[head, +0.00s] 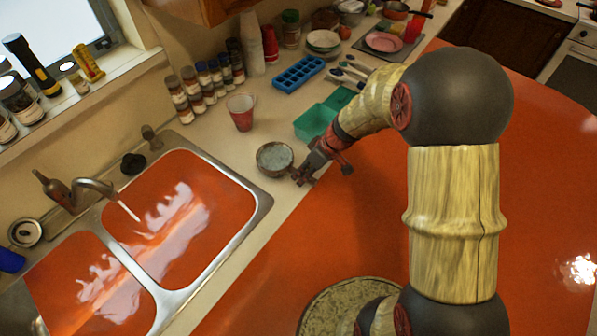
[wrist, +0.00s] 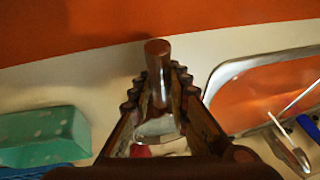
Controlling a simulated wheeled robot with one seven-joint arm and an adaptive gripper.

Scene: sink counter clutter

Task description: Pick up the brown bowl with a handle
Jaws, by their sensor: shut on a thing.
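The brown bowl with a handle (head: 275,159) shows in the head view near the counter's front edge, right of the sink. It looks upright, with a grey-green inside. My gripper (head: 302,177) is at its right side, where the handle is. In the wrist view a brown rod-like handle (wrist: 157,62) lies between the two toothed fingers of my gripper (wrist: 158,88), which are shut on it. The rest of the bowl is mostly hidden there by the fingers. I cannot tell whether the bowl touches the counter.
A red cup (head: 241,112) stands behind the bowl. A green container (head: 313,123) and a blue ice tray (head: 298,73) lie farther back. Several spice jars (head: 197,88) line the wall. The sink (head: 262,200) is at left.

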